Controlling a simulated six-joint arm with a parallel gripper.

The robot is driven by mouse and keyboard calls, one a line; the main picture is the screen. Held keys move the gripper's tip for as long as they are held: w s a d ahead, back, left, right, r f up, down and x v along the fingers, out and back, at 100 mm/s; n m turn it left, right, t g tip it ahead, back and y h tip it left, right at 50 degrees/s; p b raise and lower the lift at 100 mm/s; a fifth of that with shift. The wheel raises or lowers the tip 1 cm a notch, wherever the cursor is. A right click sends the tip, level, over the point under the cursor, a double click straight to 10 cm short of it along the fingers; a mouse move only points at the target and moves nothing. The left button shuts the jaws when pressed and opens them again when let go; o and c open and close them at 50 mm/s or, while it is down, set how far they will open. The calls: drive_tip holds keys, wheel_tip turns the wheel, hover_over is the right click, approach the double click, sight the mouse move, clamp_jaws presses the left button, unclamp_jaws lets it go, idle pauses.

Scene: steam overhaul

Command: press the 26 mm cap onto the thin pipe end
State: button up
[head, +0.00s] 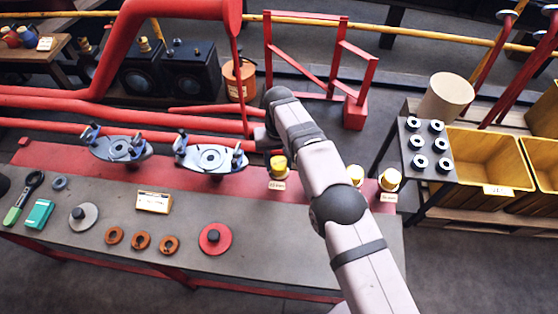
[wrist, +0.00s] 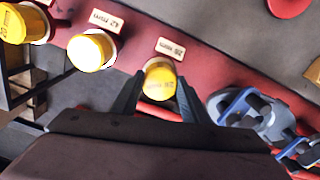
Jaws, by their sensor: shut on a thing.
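The yellow 26 mm cap (wrist: 160,82) is between the two dark fingers of my gripper (wrist: 160,75) in the wrist view. My gripper is shut on it. In the head view the cap (head: 278,163) is by its small label (head: 277,184) on the red strip of the bench. I cannot tell whether it is lifted off its stand. My gripper in the head view is mostly hidden behind my arm. Red pipes (head: 120,115) run behind the bench; I cannot tell which end is the thin one.
Two other yellow caps (head: 355,174) and (head: 390,178) stand to the right. Two grey clamp fittings (head: 118,148) and (head: 211,156) stand on the left. A red disc (head: 215,238) and brown rings (head: 140,241) lie in front. Yellow bins (head: 487,158) are at the right.

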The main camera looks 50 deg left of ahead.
drive_tip(key=shift+f, duration=0.1)
idle(0.3)
drive_tip(key=o, duration=1.1)
drive_tip(key=shift+c, duration=0.3)
drive_tip(key=shift+r+p, duration=2.15)
drive_tip(key=shift+r, duration=1.4)
clamp_jaws()
